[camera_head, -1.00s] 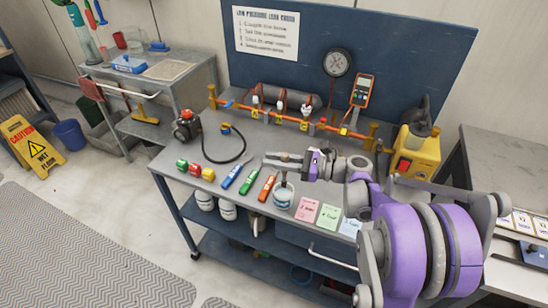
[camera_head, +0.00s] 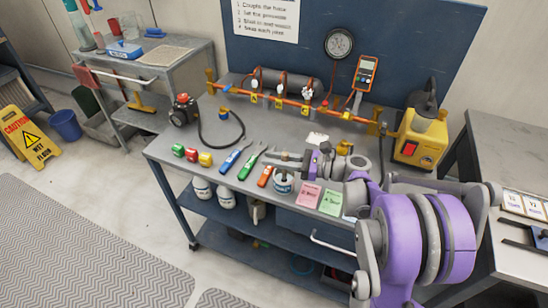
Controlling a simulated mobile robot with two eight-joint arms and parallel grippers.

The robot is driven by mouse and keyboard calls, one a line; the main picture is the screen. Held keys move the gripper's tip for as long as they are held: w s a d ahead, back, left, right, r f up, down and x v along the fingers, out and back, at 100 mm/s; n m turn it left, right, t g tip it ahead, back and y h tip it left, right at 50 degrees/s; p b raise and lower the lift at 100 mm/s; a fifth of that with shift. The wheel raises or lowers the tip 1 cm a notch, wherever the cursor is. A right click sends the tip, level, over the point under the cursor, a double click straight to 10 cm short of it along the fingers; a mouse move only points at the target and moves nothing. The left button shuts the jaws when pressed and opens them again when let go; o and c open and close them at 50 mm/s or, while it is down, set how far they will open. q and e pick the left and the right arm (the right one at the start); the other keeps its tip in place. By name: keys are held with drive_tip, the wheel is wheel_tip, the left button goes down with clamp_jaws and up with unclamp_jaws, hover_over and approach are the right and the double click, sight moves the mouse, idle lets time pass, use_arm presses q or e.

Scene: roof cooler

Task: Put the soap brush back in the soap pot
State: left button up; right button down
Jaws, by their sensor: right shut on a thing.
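The soap pot (camera_head: 283,186) is a small white tub with a dark label at the front edge of the grey workbench (camera_head: 215,165). My right gripper (camera_head: 284,160) reaches in from the right, just above the pot. It is shut on the soap brush (camera_head: 283,173), of which only a short part shows between the fingers and the pot's mouth. The brush's lower end is hidden, so I cannot tell how deep it sits in the pot. My left gripper is out of view.
Red, green and yellow pieces (camera_head: 191,154), a blue tool (camera_head: 235,157), a green tool (camera_head: 250,162) and an orange tool (camera_head: 265,176) lie left of the pot. Pink (camera_head: 307,195) and green (camera_head: 333,202) cards lie right. An orange pipe rig (camera_head: 290,98) stands behind.

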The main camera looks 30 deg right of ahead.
drive_tip(key=c, duration=0.7)
unclamp_jaws()
drive_tip(key=v, duration=1.1)
drive_tip(key=shift+w, duration=0.1)
